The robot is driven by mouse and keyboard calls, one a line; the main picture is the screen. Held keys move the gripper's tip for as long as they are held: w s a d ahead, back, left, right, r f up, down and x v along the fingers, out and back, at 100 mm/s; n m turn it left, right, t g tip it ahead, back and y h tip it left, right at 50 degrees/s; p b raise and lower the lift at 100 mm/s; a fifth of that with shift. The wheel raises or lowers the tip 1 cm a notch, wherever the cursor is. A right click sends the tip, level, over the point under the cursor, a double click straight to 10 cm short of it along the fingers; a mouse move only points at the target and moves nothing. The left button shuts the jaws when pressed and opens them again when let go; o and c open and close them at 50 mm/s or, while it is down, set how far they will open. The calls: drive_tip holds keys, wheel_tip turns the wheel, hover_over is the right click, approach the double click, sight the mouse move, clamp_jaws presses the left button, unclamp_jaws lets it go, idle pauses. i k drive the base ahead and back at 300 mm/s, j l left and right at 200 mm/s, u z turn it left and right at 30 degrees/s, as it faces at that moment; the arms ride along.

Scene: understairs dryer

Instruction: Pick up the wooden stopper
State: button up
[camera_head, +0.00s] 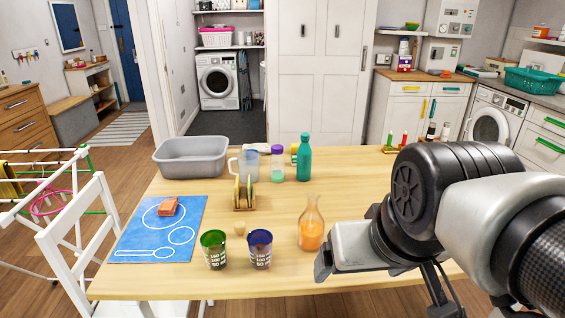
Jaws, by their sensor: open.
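A small, pale, rounded wooden piece that looks like the wooden stopper (239,227) lies on the light wooden table (290,277). It sits behind the green cup (214,250) and the blue cup (259,250), in front of a small wooden rack (245,195). A glass carafe (311,228) with orange contents stands to its right. My gripper (437,291) is at the lower right, partly hidden by my arm, over the table's front edge. It is open, well to the right of the stopper and apart from it.
A blue mat (190,243) with white outlines holds an orange block (168,206). A grey basin (190,157), a pitcher (249,165), a lidded jar (277,164) and a teal bottle (304,158) stand behind. A white drying rack (85,240) stands left of the table.

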sight(239, 227)
drive_tip(key=i+j, duration=0.15)
drive_tip(key=j, duration=0.2)
drive_tip(key=i+j, duration=0.2)
drive_tip(key=j, duration=0.2)
drive_tip(key=i+j, duration=0.15)
drive_tip(key=j, duration=0.2)
